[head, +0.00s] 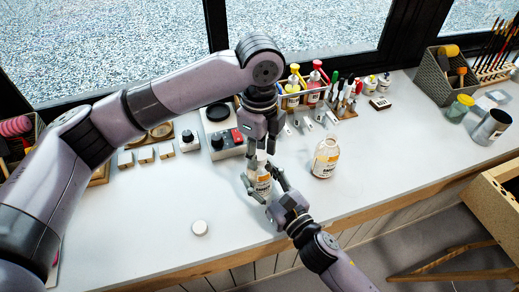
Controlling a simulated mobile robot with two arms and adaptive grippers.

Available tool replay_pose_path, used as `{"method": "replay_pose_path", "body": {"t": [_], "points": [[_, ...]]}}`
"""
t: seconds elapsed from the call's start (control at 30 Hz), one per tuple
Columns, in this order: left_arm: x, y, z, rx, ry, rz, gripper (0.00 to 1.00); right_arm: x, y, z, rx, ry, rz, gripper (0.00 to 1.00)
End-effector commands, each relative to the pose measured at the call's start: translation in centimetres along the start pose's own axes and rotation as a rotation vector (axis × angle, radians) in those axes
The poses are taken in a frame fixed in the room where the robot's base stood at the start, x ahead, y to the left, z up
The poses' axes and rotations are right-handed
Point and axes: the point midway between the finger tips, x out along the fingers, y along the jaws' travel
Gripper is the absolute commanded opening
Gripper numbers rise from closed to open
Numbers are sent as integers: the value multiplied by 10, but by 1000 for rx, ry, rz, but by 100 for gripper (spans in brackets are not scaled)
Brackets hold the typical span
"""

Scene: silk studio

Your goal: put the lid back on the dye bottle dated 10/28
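A small bottle with an orange-and-white label (263,185) stands on the white counter between my two grippers and is partly hidden by them. My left gripper (260,152) points down right above its top; whether a lid is between the fingers cannot be made out. My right gripper (266,186) reaches in from the lower right, with its fingers on either side of this bottle. A second, similar bottle (326,158) stands apart to the right. A round white lid (200,228) lies on the counter at front left. The label dates are too small to read.
Behind the grippers are a grey device with a red part (228,142), small white blocks (146,155) and a rack of colored bottles (311,94). The front counter is mostly clear.

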Motion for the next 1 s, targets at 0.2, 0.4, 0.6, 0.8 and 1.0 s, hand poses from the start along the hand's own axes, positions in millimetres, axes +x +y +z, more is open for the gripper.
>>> {"method": "replay_pose_path", "body": {"t": [0.2,0.4,0.6,0.8,1.0], "points": [[0,0,0,-1,0,0,49,0,0,0,0,1,0,0],[-1,0,0,-1,0,0,49,0,0,0,0,1,0,0],[-21,-1,0,-2,1,-4,49,0,0,0,0,1,0,0],[-63,-1,0,-2,0,-4,49,0,0,0,0,1,0,0],[-101,-1,0,-2,-2,-3,49,0,0,0,0,1,0,0]]}}
